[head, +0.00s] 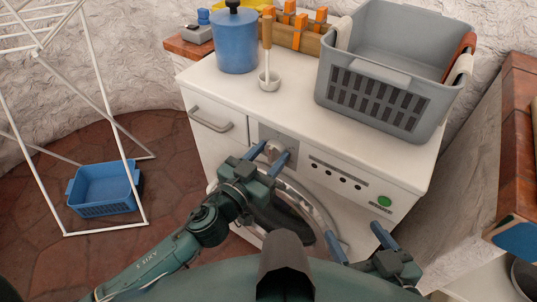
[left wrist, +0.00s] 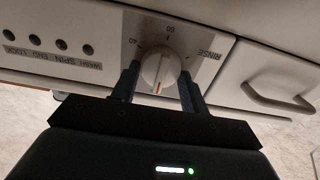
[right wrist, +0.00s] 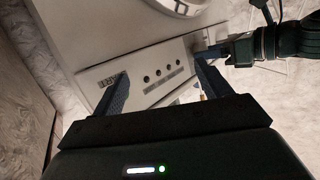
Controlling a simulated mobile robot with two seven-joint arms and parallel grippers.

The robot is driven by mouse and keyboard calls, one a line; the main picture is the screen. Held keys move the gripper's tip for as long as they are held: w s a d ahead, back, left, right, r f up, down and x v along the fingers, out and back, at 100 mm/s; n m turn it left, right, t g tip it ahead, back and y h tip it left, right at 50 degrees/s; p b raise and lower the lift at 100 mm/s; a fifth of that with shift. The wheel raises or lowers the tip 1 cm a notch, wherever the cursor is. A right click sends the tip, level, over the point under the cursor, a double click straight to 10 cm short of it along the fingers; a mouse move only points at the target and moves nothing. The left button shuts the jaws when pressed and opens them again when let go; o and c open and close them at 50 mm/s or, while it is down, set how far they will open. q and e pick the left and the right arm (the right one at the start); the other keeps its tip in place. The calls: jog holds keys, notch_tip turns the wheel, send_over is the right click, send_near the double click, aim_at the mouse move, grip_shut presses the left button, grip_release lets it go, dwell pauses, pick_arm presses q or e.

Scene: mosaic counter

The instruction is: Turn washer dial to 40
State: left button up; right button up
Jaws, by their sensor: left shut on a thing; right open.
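The washer dial (left wrist: 160,68) is a round pale knob on a grey panel at the washer's front. In the left wrist view, "40", "60" and "RINSE" are printed around its far side. A red mark on the knob points toward the bottom of that picture, away from "40". My left gripper (head: 269,155) is shut on the dial, one finger on each side; the fingers partly hide the dial in the head view. My right gripper (head: 351,230) is open and empty in front of the washer (head: 300,120), low at its right side.
A green button (head: 384,201) and several small lights are right of the dial, a drawer handle (head: 209,119) left. A drying rack (head: 105,232) stands left.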

pick_arm(q)
jog(key=shift+c, duration=1.3)
